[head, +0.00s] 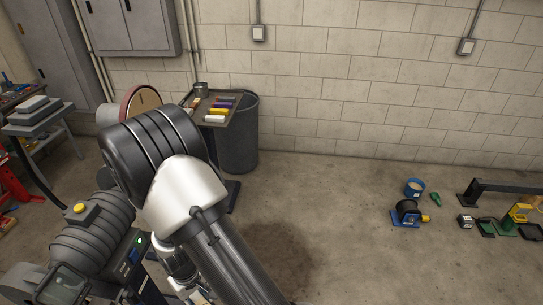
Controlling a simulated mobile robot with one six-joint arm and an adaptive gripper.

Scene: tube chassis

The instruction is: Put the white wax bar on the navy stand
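Several coloured wax bars lie side by side on a dark tray table (236,103) against the back wall. The white wax bar (214,118) is the one at the near edge of this tray, in front of a yellow bar (217,111). I cannot make out a navy stand with certainty in the head view. My large arm links fill the lower left and hide part of the floor and the tray table's lower part. My gripper cannot be made out in this view, so what it holds is not shown.
A grey bin (240,145) stands behind the tray table, with a disc sander (140,102) to the left. On the floor at right are a black spool on a blue base (407,214), a blue tub (414,187) and a low dark bench (505,186). The middle floor is clear.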

